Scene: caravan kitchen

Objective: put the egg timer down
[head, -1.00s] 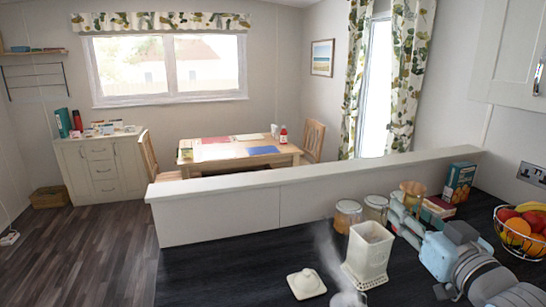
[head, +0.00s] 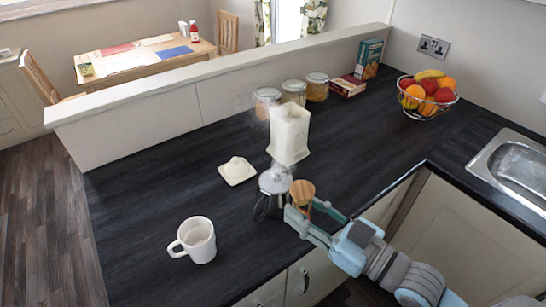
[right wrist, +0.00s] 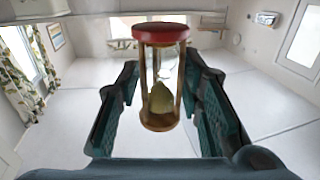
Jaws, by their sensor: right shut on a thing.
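The egg timer (head: 302,190) is a small hourglass in a wooden frame. In the right wrist view it (right wrist: 160,75) stands upright between the fingers, with a red end cap at the top and pale sand in the glass. My right gripper (head: 303,213) is shut on it and holds it near the front edge of the dark worktop (head: 150,225), just right of a kettle. The gripper's fingers (right wrist: 161,115) also flank the timer in the right wrist view. I cannot tell how high it is above the worktop. My left gripper is not in view.
A steel kettle (head: 275,180) stands close left of the timer. Behind it are a tall cream canister (head: 289,135), its lid (head: 237,170) and several jars (head: 293,92). A white mug (head: 196,240) stands front left. The worktop is clear between canister and fruit basket (head: 425,98).

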